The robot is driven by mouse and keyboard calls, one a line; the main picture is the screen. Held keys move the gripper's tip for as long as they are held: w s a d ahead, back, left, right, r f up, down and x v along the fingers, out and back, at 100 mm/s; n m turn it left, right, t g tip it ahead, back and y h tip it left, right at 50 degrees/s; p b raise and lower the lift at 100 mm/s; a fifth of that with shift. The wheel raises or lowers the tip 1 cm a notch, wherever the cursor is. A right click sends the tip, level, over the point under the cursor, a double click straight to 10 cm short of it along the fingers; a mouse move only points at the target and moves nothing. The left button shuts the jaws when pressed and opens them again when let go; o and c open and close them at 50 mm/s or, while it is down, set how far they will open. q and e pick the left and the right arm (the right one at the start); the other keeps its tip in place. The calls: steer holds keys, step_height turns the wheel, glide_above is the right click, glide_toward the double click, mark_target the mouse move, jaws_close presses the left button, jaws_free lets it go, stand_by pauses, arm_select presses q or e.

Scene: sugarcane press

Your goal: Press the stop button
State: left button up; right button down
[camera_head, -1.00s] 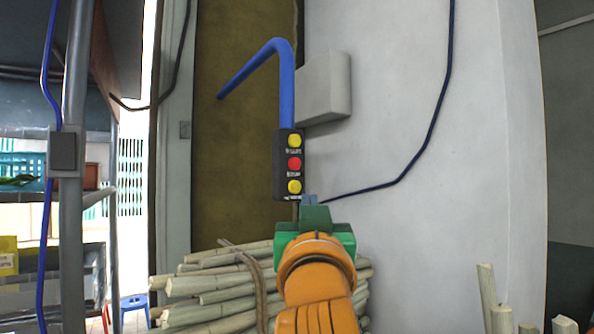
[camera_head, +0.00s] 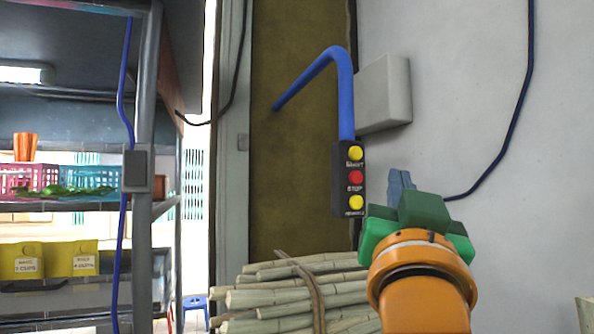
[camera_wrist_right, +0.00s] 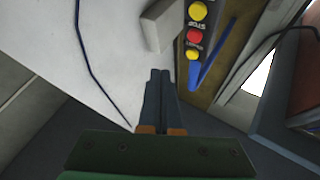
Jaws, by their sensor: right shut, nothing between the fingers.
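A black control box (camera_head: 348,180) hangs from a blue pipe (camera_head: 343,90) and carries a red stop button (camera_head: 355,178) between a yellow button above (camera_head: 355,153) and a yellow button below (camera_head: 356,202). In the right wrist view the red button (camera_wrist_right: 195,36) and the box appear above and to the right of the fingertips. My right gripper (camera_head: 400,182) is shut and empty, to the right of the box's lower end and apart from it in the picture. Its closed blue fingers show in the wrist view (camera_wrist_right: 160,80). My left gripper is not in view.
A grey wall box (camera_head: 385,95) and a dark cable (camera_head: 500,150) are on the white wall at right. A metal shelf (camera_head: 145,230) with baskets stands at left.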

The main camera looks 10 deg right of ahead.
mark_target(356, 178)
steer(key=shift+w+a+p, duration=0.2)
steer(key=shift+w+p, duration=0.2)
steer(key=shift+w, duration=1.05)
steer(key=shift+w+a+p, duration=0.2)
steer(key=shift+w+p, duration=0.2)
steer(key=shift+w, duration=1)
steer(key=shift+w, duration=0.1)
steer(key=shift+w, duration=0.3)
steer(key=shift+w+a, duration=0.1)
steer(key=shift+w, duration=0.3)
stand_by(0.4)
steer(key=shift+s+b, duration=0.45)
steer(key=shift+s, duration=0.25)
